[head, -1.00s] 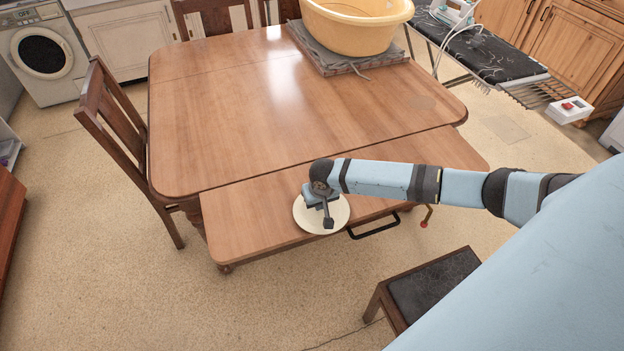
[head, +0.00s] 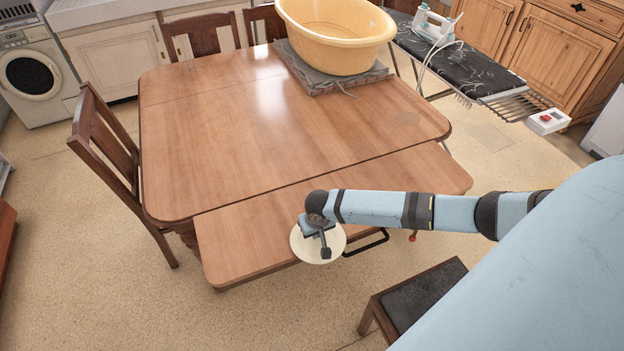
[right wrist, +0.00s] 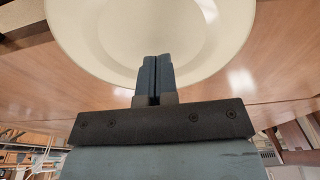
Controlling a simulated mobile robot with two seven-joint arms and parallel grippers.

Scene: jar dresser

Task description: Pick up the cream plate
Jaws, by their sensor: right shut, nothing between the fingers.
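The cream plate (head: 304,249) is at the front edge of the wooden table (head: 290,130) in the head view, with its near part reaching past the edge. It fills the upper middle of the right wrist view (right wrist: 205,35). My right gripper (head: 325,253) is over the plate, with its fingers pointing down at it. In the right wrist view the fingers (right wrist: 155,62) are together with nothing between them, overlapping the plate's face. I cannot tell whether the fingertips touch the plate. My left gripper is not in view.
A black handle (head: 366,243) is on the table's front edge, right of the plate. A stool (head: 425,298) stands in front of the table. A yellow tub (head: 335,45) sits on a grey cloth at the back. The table's middle is clear. A chair (head: 110,150) is at left.

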